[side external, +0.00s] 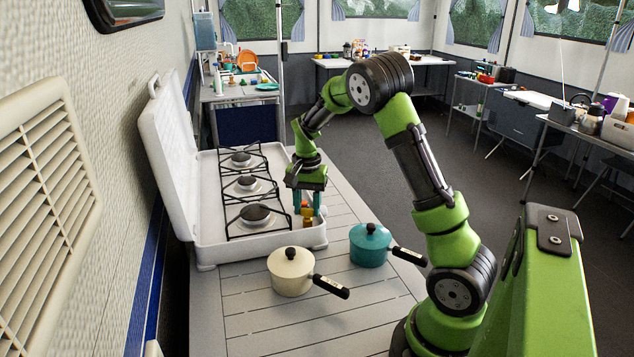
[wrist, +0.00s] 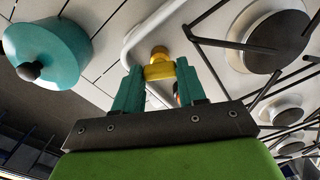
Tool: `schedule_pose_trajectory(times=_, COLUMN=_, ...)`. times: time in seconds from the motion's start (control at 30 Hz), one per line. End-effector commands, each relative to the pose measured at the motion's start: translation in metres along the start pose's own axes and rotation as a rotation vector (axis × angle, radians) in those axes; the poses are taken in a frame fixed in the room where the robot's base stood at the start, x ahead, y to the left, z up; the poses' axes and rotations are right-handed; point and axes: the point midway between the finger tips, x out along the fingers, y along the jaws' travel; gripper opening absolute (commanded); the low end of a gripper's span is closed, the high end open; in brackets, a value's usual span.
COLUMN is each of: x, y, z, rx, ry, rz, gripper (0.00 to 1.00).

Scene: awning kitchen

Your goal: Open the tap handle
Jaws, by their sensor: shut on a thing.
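The yellow tap handle (side external: 308,217) is at the right side of the white camping stove (side external: 262,246) in the side view. My gripper (side external: 307,208) points down over it, its teal fingers at the handle. In the wrist view the yellow handle (wrist: 159,70) sits between the two teal fingertips (wrist: 158,75), and my gripper is shut on it. The handle's lower part and how far it is turned cannot be made out. A small orange part shows between the fingers in the side view.
The stove's burners and black grates (side external: 246,185) lie left of my gripper, with the raised lid (side external: 168,150) behind them. A cream pot (side external: 290,272) and a teal pot (side external: 370,246) stand close by on the slatted table (side external: 250,310). The table's front is clear.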

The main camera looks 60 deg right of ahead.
Motion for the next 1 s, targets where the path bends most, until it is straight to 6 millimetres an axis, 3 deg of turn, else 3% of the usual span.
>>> schedule_pose_trajectory(times=0.5, x=-0.0011, y=0.0003, z=-0.0003, rx=-0.394, ry=0.0, rz=-0.001, gripper=0.1)
schedule_pose_trajectory(times=1.0, x=-0.0012, y=-0.0001, z=0.0, rx=-0.505, ry=0.0, rz=-0.002, gripper=0.1)
